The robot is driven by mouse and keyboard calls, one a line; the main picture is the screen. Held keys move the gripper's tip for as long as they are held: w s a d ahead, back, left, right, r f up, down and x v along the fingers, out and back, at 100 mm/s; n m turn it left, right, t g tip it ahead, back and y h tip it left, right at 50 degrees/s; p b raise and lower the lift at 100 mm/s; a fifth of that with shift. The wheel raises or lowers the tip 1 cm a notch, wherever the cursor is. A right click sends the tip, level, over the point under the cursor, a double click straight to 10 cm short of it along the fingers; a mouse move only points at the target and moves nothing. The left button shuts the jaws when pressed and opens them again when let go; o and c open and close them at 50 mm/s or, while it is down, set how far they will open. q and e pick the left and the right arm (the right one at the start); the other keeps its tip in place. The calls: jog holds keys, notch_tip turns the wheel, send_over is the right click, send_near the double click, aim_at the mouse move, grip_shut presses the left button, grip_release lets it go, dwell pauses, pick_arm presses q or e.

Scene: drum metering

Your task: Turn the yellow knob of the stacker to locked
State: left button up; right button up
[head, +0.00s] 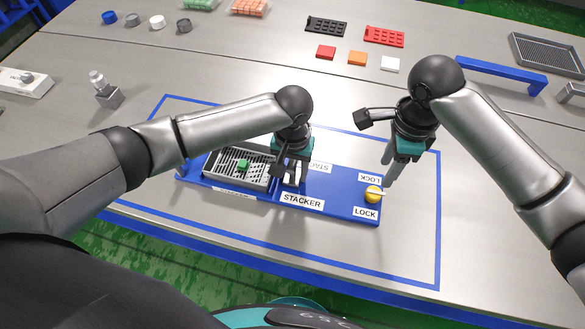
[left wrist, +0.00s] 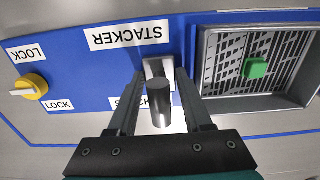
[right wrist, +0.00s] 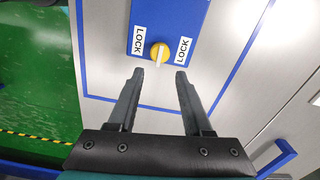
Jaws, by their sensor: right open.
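The yellow knob (head: 373,194) sits at the right end of the blue stacker panel (head: 335,200), between two LOCK labels. Its white bar lies between the labels, along the panel's length, as the right wrist view shows on the knob (right wrist: 158,52). My right gripper (right wrist: 159,73) is open and empty, above and apart from the knob, its fingers to either side of it in that view. My left gripper (left wrist: 159,72) is at the middle of the panel, its open fingers on either side of an upright metal post (left wrist: 159,103), with gaps visible.
A grey tray (head: 215,170) with a green block (head: 243,165) sits at the panel's left end. Red, orange and white blocks (head: 357,58) and a blue handle bar (head: 500,74) lie farther back. The table right of the knob is clear.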

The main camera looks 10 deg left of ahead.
pick_arm(q)
grip_shut()
jog(key=shift+r, duration=0.1)
dwell(1.0)
